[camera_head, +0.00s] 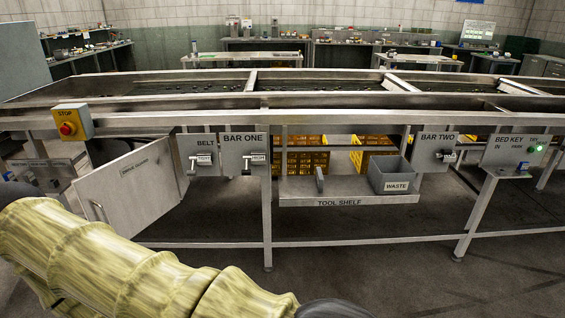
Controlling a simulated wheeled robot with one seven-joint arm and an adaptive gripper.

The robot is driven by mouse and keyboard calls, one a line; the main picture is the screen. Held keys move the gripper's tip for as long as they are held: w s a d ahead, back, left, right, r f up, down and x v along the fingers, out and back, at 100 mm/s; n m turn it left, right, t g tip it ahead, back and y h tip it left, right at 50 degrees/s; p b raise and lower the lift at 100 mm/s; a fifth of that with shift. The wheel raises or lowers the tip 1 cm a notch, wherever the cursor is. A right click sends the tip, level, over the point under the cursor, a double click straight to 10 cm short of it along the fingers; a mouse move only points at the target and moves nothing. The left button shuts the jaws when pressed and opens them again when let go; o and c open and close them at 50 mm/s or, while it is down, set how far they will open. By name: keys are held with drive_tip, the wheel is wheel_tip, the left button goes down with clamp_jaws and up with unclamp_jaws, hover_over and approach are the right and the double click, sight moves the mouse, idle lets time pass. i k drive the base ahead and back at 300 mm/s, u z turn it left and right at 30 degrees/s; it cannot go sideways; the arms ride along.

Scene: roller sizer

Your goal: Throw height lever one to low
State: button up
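The BAR ONE panel (243,144) hangs under the front rail of the long metal machine. The label's words and the lever's setting are too small to tell. A similar BELT panel (203,160) with its own small handle is just to the left. A BAR TWO panel (433,152) with a small lever is further right. My gripper is not in view; my arm, in a yellowish cover, crosses the lower left, well short of the panels.
A guard door (125,190) swings out at the left, near my arm. A yellow STOP box (73,122) is above it. A tool shelf (335,198) holds a grey WASTE bin (391,176). A BED KEY box (515,150) is at right. The floor in front is clear.

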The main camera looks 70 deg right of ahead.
sight(246, 172)
drive_tip(key=z, duration=0.95)
drive_tip(key=i, duration=0.85)
drive_tip(key=z, duration=0.85)
